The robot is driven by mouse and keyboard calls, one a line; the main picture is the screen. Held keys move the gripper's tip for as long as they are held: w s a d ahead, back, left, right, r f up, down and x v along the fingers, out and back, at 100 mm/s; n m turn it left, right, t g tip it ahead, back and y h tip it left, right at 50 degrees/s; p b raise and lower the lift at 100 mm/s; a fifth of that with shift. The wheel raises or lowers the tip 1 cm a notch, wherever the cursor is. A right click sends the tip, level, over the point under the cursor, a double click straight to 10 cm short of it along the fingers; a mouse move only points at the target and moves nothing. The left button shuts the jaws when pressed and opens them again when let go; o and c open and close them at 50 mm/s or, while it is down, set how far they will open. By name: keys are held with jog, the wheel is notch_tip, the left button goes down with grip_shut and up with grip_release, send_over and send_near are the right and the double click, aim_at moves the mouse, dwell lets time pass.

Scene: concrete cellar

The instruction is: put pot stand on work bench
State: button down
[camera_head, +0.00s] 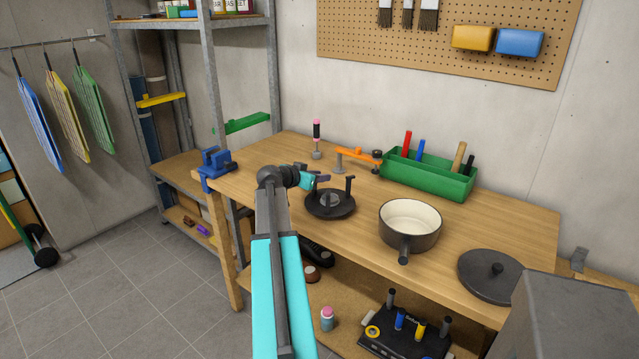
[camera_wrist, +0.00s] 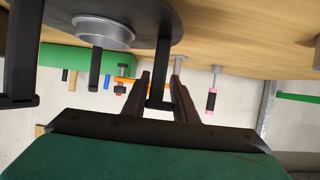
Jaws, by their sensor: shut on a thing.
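The pot stand (camera_head: 330,206) is a black round plate with upright prongs and a grey round part in its middle. It is at the front left of the work bench (camera_head: 290,157), upright; I cannot tell whether it touches the top. My gripper (camera_head: 322,180) is at its back left, shut on one of its prongs. The wrist view is upside down: the pot stand (camera_wrist: 160,18) fills the upper left, and one prong runs between the fingers of my gripper (camera_wrist: 160,92). The jaws hide part of that prong in the head view.
A pan (camera_head: 410,224) stands right of the pot stand, with a black lid (camera_head: 490,276) farther right. Behind are a green tool box (camera_head: 428,182), an orange clamp (camera_head: 358,156) and a pink-black screwdriver (camera_head: 317,138). A blue vise (camera_head: 214,165) is at the left corner.

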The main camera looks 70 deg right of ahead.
jog(key=shift+f+p, duration=0.35)
jog(key=shift+f, duration=0.85)
jog(key=c, duration=1.4)
grip_release()
jog(key=shift+f, duration=0.1)
jog(key=shift+c, duration=0.2)
jog(key=shift+a, duration=0.1)
jog(key=b+v, duration=0.2)
jog(key=v, duration=1)
